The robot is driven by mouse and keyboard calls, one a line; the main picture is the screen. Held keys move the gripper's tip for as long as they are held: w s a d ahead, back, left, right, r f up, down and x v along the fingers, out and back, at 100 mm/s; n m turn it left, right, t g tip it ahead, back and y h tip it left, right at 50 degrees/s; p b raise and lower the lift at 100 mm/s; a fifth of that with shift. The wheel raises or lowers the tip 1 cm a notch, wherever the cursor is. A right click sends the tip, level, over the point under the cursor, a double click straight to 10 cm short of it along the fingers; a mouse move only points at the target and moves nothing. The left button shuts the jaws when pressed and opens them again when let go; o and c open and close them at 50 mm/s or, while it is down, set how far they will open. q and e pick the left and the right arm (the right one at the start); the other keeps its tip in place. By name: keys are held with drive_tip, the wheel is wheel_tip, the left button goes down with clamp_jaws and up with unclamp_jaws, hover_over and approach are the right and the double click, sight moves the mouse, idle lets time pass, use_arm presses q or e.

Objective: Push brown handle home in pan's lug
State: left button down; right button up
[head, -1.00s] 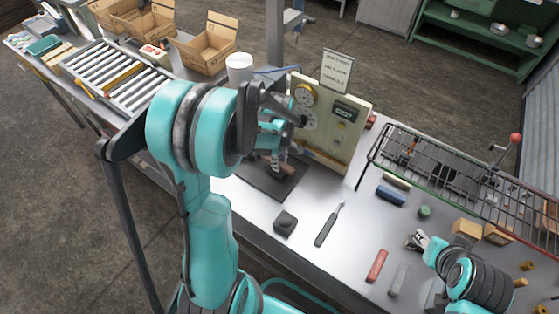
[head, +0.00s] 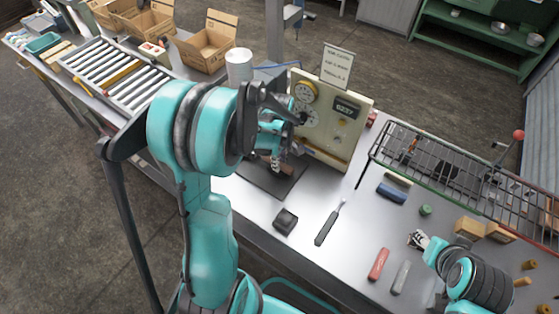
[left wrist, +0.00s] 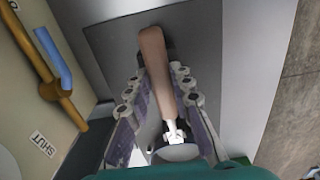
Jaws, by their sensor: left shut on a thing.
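The brown handle (left wrist: 156,65) lies lengthwise between the two fingers of my left gripper (left wrist: 160,88) in the left wrist view. The gripper is shut on it. A bright metal fitting (left wrist: 174,132) shows at the handle's near end, beside a pale rounded piece (left wrist: 178,152) that I cannot identify. In the head view, my left gripper (head: 277,160) is low over the dark mat (head: 258,184), mostly hidden by its own arm. I cannot make out the pan or its lug, or how the handle is seated. My right gripper (head: 417,240) is at the right, too small to judge.
A panel with dials (head: 330,120) stands close behind the left gripper. A wire rack (head: 450,175) is at the right. A dark block (head: 285,221), a black-handled tool (head: 330,224) and a red piece (head: 379,264) lie on the table's front half, with bare metal between them.

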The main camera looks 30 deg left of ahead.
use_arm(q)
drive_tip(key=c, duration=1.3)
unclamp_jaws()
drive_tip(key=shift+o, duration=0.2)
wheel_tip(320, 180, up, 12)
